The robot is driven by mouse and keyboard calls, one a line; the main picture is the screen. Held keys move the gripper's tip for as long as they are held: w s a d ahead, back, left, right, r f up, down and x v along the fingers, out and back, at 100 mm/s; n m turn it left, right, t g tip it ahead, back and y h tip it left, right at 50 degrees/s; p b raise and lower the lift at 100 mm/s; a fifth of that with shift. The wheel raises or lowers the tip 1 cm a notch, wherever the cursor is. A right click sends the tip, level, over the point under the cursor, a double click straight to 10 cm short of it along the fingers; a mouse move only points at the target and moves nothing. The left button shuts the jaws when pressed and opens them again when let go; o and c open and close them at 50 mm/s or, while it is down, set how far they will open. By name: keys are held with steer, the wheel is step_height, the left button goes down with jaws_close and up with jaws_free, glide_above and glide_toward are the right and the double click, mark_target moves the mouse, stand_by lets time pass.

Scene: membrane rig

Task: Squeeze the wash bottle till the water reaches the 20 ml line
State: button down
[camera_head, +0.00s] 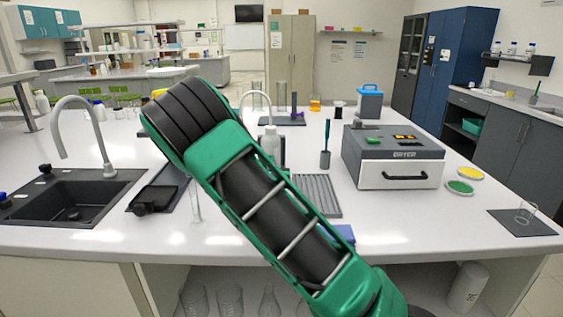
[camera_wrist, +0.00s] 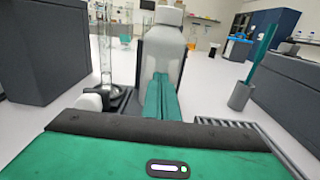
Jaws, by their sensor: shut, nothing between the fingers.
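The pale wash bottle (camera_wrist: 165,52) stands upright in the wrist view, with a white cap and a dark holder behind it. In the head view its upper part (camera_head: 270,141) shows past my arm. My gripper (camera_wrist: 160,78) is shut and empty, its two green fingers together in front of the bottle's lower body. I cannot tell whether they touch it. A tall clear glass cylinder (camera_wrist: 106,48) stands on a dark base left of the bottle. Its marks and any water level are too small to read. My arm hides my gripper in the head view.
A grey ribbed rack (camera_head: 317,195) lies right of my arm. A green-handled tool in a grey holder (camera_head: 325,158) stands behind it. The grey dryer (camera_head: 393,157) is farther right. A black sink (camera_head: 70,197) is at left. The front right counter is mostly clear.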

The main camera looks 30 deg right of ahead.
steer(key=shift+w+d+r, duration=0.2)
steer(key=shift+d+r, duration=0.35)
steer(key=shift+r, duration=0.1)
steer(key=shift+w+f, duration=0.1)
stand_by(2.2)
steer(key=shift+a, duration=0.1)
steer(key=shift+s+f, duration=0.2)
steer(key=shift+s, duration=0.05)
steer(key=shift+s+a+f, duration=1.05)
steer(key=s+a, duration=0.1)
steer(key=s, duration=0.1)
steer(key=s+a+r, duration=0.1)
steer(key=s+a, duration=0.1)
steer(key=shift+s+a+r, duration=0.15)
steer(key=shift+s+a, duration=0.05)
steer(key=shift+a, duration=0.05)
steer(key=shift+s+d+v, duration=0.1)
steer(key=shift+d+v, duration=0.1)
steer(key=shift+v, duration=1.3)
steer(key=shift+s+d+v, duration=0.1)
steer(key=shift+d+v, duration=0.1)
steer(key=shift+v, duration=1.3)
